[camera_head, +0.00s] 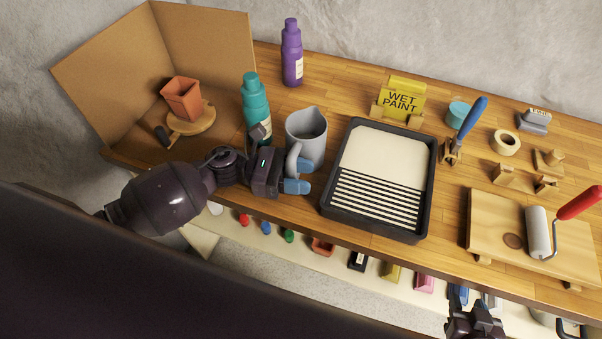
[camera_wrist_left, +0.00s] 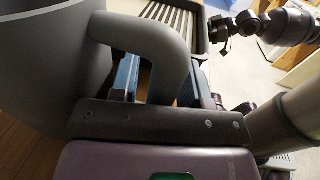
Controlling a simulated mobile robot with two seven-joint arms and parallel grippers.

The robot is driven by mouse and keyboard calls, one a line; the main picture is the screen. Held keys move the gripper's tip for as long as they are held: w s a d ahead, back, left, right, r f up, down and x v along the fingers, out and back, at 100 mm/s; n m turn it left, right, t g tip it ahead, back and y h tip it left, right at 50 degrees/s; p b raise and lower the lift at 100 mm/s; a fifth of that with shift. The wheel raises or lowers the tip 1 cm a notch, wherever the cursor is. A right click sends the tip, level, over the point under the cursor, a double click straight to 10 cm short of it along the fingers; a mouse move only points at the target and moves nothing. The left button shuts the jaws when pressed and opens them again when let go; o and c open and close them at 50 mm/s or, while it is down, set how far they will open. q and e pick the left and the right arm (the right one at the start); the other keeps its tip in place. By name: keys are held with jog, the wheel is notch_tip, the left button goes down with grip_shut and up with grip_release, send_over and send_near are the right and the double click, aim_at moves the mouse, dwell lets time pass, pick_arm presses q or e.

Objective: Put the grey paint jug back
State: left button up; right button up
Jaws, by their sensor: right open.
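The grey paint jug (camera_head: 309,132) stands upright on the wooden workbench, left of the paint tray, with its handle towards the bench's front edge. My left gripper (camera_head: 299,176) is at the handle, its blue fingers on either side of it. In the left wrist view the handle (camera_wrist_left: 167,55) passes between the fingers (camera_wrist_left: 158,82), and a narrow gap shows beside one finger, so the jaws look open. The jug body (camera_wrist_left: 45,60) fills the left of that view. My right gripper (camera_head: 473,300) is open and empty, low in front of the bench.
A teal bottle (camera_head: 256,100) stands close behind my left gripper, and a purple bottle (camera_head: 292,55) further back. The black paint tray (camera_head: 328,205) is right of the jug. A wet-paint sign (camera_head: 402,98) and a board (camera_head: 485,225) with a roller are further right.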

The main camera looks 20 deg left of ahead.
pick_arm(q)
jog(key=shift+o, duration=0.2)
jog(key=shift+r, duration=0.2)
jog(key=a, duration=0.3)
jog(key=s+a+b, duration=0.1)
jog(key=a, duration=0.3)
jog(key=a+b, duration=0.1)
jog(key=a, duration=0.2)
jog(key=shift+s+a+f, duration=0.2)
jog(key=shift+s+a, duration=0.2)
jog(key=shift+s+a+r, duration=0.1)
jog(key=shift+a, duration=0.45)
